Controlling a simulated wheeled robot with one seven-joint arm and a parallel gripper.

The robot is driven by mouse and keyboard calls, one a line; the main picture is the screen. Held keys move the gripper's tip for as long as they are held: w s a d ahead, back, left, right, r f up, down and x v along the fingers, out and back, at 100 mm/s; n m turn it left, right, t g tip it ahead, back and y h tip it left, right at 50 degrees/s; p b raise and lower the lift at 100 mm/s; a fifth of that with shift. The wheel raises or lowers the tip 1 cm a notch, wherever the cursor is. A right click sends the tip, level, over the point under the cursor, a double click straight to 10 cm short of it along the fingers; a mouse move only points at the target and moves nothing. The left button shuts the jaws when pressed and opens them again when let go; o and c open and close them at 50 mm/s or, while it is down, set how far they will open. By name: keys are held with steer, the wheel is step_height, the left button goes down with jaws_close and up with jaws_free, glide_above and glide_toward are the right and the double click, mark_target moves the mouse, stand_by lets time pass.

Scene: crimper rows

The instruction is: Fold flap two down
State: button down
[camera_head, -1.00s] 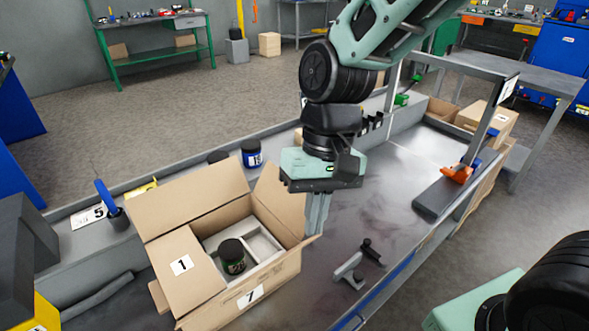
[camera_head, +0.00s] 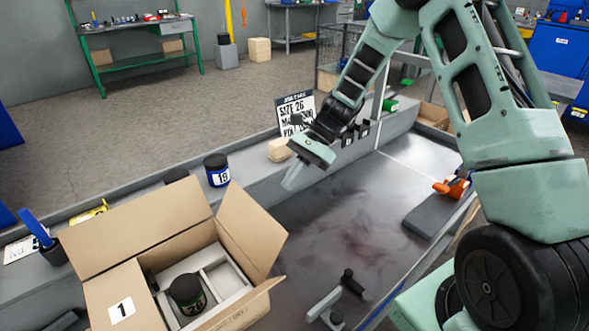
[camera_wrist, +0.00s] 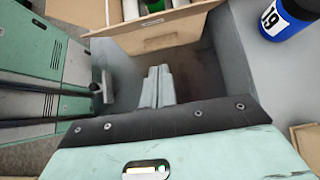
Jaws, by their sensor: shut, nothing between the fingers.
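The cardboard box (camera_head: 218,312) stands open at lower left of the head view. The flap labelled 1 (camera_head: 110,309) lies folded inward on its left side. The large back flap (camera_head: 150,228) and the right flap (camera_head: 249,228) stand up, leaning outward. No number 2 is readable on any flap. A dark jar (camera_head: 187,292) sits inside among light dividers. My gripper (camera_head: 292,178) is shut and empty, behind and right of the box, apart from the flaps. In the wrist view its fingers (camera_wrist: 157,86) point toward the box, whose near flap (camera_wrist: 152,31) spreads across the top.
A sign (camera_head: 297,112) and a small tan block (camera_head: 280,149) are near my gripper. A grey T-shaped piece (camera_head: 324,305) lies right of the box. The bench middle (camera_head: 350,215) is clear.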

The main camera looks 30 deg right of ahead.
steer(key=s+a+f, duration=0.1)
steer(key=a, duration=0.6)
steer(key=shift+s+f+p, duration=0.25)
steer(key=shift+p, duration=0.15)
steer(key=shift+a, duration=0.1)
steer(key=shift+r, duration=0.1)
